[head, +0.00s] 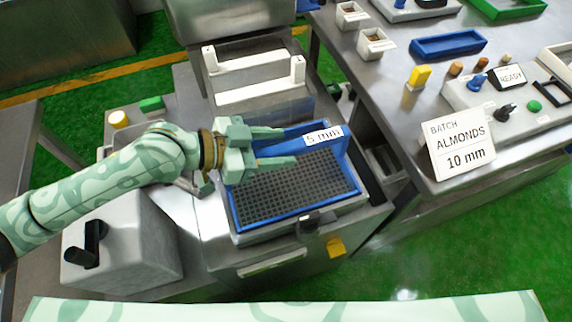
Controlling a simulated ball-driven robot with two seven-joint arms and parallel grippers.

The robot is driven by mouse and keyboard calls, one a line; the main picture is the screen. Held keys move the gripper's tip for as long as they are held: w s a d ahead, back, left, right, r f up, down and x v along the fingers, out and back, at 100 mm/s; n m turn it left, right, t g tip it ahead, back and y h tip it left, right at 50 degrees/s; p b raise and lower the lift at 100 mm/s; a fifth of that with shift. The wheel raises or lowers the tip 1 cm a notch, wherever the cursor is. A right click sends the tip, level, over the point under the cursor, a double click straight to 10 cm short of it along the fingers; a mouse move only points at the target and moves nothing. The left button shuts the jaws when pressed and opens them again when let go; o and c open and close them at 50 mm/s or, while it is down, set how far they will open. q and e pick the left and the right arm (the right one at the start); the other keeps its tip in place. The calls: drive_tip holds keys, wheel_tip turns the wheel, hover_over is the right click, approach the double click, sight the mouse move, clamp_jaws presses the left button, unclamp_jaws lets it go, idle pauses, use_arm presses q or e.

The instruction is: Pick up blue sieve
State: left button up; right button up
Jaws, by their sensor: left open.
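The blue sieve (297,186) has a blue frame, a dark mesh and a raised back wall with a white "5 mm" label (323,136). It sits in a grey metal machine below the middle of the head view. My left gripper (287,147) comes in from the left, with its fingers apart over the sieve's back left part, near the back wall. Part of the back wall and the left back corner are hidden behind the gripper. My right gripper is not in view.
A sign (458,144) reading "BATCH ALMONDS 10 mm" stands on the steel table at right. A blue tray (446,44), a yellow block (418,77) and a control box (510,95) are also there. A grey box with a black handle (88,243) stands left of the sieve.

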use_arm(q)
clamp_jaws()
drive_tip(key=shift+r, duration=0.15)
idle(1.2)
